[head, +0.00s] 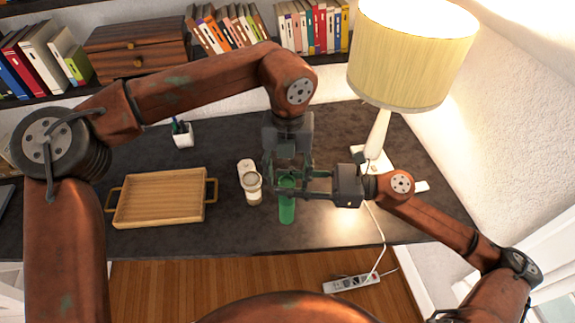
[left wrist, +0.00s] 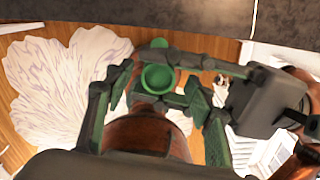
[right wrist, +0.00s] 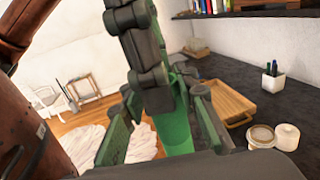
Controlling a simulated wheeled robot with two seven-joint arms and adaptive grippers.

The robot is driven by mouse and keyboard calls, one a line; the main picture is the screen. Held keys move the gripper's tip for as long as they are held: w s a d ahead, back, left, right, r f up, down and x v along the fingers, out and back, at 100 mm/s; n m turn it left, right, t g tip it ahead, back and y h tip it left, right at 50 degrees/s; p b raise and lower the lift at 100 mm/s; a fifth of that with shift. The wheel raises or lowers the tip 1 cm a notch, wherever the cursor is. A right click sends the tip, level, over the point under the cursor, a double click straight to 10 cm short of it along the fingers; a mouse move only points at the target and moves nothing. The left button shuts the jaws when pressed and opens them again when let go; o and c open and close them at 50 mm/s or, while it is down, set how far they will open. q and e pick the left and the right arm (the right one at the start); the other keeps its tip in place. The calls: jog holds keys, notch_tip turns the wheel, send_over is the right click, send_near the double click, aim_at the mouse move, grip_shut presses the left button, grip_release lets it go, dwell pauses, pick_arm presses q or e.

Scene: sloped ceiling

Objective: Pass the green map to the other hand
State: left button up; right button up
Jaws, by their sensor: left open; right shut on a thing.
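The green map (head: 287,210) is a rolled green tube held upright above the front part of the desk. My right gripper (head: 292,187) is shut on it from the right side. In the right wrist view the map (right wrist: 174,128) stands between the fingers. My left gripper (head: 287,160) is open and points down from above, close over the map's upper end. In the left wrist view the map's round open end (left wrist: 158,76) shows between the spread left fingers. Whether the left fingers touch the map cannot be told. The grippers hide part of the map.
A wooden tray (head: 160,198) lies left on the dark desk (head: 230,232). White and tan round containers (head: 251,186) stand just left of the grippers. A lamp (head: 412,50) stands behind right, and a pen cup (head: 182,136) at the back. A power strip (head: 351,283) lies below.

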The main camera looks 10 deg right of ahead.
aim_at(287, 202)
pick_arm(q)
notch_tip(287, 202, down, 8)
jog(key=shift+r, duration=0.2)
jog(key=shift+c, duration=0.6)
jog(key=c, duration=1.1)
pick_arm(e)
jog(key=o, duration=1.2)
